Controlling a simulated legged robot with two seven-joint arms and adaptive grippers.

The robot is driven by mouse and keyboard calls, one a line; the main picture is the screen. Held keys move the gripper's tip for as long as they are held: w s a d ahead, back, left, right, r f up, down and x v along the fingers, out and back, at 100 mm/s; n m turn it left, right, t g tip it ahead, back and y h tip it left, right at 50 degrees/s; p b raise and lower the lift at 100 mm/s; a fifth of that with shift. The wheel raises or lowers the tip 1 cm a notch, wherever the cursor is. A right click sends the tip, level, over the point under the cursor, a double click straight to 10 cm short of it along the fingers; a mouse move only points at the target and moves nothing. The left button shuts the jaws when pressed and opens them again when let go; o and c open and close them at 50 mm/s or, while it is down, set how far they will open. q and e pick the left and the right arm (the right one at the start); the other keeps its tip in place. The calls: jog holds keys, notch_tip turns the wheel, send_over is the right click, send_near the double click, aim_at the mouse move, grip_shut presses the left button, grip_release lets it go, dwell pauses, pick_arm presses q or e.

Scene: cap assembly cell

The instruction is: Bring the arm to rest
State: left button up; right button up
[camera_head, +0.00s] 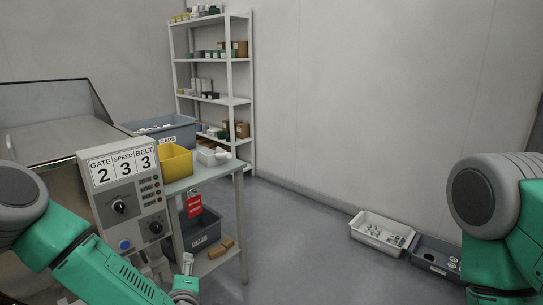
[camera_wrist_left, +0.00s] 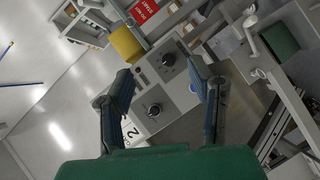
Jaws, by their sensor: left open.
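My left arm (camera_head: 95,272) comes in from the lower left in the head view. My left gripper (camera_head: 184,270) is low in front of the control panel (camera_head: 128,190), partly cut off by the bottom edge. In the left wrist view its two fingers stand apart, open and empty (camera_wrist_left: 162,78), with the panel's black knobs (camera_wrist_left: 167,60) beyond them. No contact with the panel can be made out. My right arm (camera_head: 490,200) shows at the right edge; its gripper is out of view.
A table (camera_head: 228,170) carries a grey bin (camera_head: 178,134) labelled CAPS, a yellow bin (camera_head: 176,164) and a white box. A red tag (camera_head: 194,204) hangs below. A shelf rack (camera_head: 250,80) stands behind. Two trays (camera_head: 370,238) lie on the floor. The middle floor is clear.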

pick_arm(q)
jog(key=s+d+f+m+g+h+p, duration=0.1)
jog(key=s+d+f+m+g+h, duration=0.15)
jog(key=s+f+m, duration=0.45)
jog(key=s+d+f+m+g+h, duration=0.2)
jog(key=s+f+m+g+h, duration=0.15)
jog(key=s, duration=0.55)
jog(key=s+a+f+m+g, duration=0.1)
jog(key=s+a+m+g, duration=0.2)
jog(key=s, duration=0.7)
jog(key=s+a+f+m+g+y+p, duration=0.1)
jog(key=s+a+m+g, duration=0.3)
jog(key=s, duration=0.7)
jog(key=a, duration=0.2)
jog(key=shift+s+a+g, duration=0.25)
jog(key=shift+a+g, duration=0.1)
jog(key=shift+g, duration=0.05)
jog(key=shift+f, duration=0.1)
